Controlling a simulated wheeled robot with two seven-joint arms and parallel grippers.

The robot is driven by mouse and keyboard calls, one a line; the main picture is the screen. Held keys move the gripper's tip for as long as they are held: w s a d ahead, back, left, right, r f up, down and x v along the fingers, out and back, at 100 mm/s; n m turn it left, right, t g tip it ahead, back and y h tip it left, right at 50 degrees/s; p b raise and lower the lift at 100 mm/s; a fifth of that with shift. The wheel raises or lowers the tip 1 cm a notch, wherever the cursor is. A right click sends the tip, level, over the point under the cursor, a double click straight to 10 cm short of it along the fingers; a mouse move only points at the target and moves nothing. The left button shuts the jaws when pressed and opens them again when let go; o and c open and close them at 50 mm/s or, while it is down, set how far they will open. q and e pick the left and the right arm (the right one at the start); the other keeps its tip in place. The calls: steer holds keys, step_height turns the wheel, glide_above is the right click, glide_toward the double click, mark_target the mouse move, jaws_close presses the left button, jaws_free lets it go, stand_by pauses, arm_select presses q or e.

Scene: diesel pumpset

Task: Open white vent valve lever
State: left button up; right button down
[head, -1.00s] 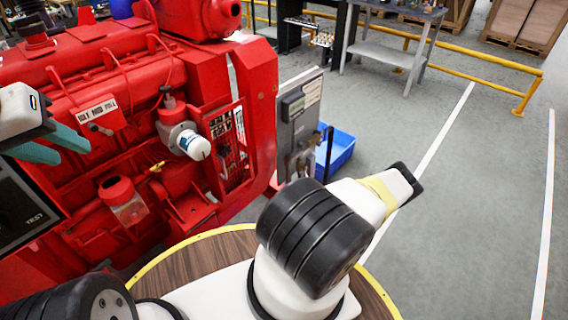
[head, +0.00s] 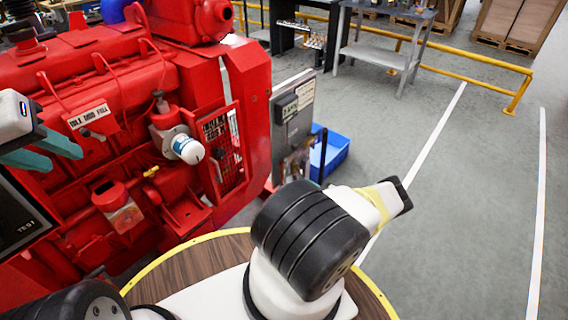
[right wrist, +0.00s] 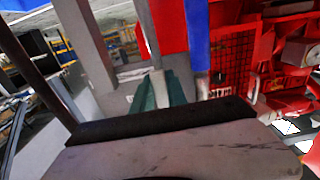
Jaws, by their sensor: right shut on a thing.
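My right gripper (right wrist: 160,92) shows its teal fingers in the right wrist view. They are shut on a narrow pale piece (right wrist: 157,80), which looks like the white vent valve lever. The lever's pivot and exact angle cannot be made out. In the head view my right arm comes up from the bottom middle, and no right fingertips can be made out. My left gripper (head: 52,152) is at the left edge of the head view, with its teal fingers apart and empty, in front of the red engine (head: 110,90).
A white-capped filter (head: 188,149) sticks out from the engine. A grey panel (head: 293,115) stands right of it, with a blue bin (head: 336,152) behind. A grey table (head: 385,50) and yellow rail (head: 490,62) are at the back. The floor on the right is clear.

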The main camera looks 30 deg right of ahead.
steer(key=shift+f, duration=0.1)
steer(key=c, duration=1.3)
jaws_free()
steer(key=shift+d, duration=0.1)
steer(key=v, duration=0.8)
